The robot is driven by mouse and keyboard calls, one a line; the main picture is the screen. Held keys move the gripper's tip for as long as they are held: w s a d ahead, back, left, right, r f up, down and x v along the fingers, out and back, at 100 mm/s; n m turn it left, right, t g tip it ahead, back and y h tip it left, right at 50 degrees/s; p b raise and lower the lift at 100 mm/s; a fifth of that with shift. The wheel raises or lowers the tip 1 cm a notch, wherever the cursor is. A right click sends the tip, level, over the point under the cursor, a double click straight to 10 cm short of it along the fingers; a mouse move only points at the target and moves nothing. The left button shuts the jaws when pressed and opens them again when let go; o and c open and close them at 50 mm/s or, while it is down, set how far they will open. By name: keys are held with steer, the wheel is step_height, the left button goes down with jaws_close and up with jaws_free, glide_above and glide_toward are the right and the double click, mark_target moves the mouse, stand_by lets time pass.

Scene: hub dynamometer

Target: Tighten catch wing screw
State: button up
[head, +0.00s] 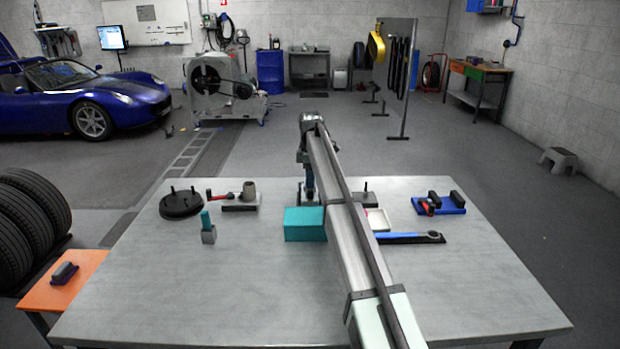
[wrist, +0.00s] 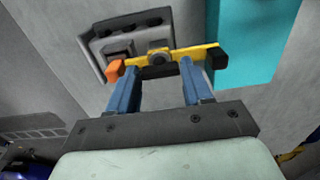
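A dark piece shows between the tips; contact is unclear. In the head view my gripper (head: 309,196) points down behind the teal box (head: 305,224), and my arm hides the catch.
The teal box also shows close right of the fingers in the wrist view (wrist: 252,40). A black disc (head: 181,204) lies left. The table's front left is clear.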

steer(key=c, duration=0.6)
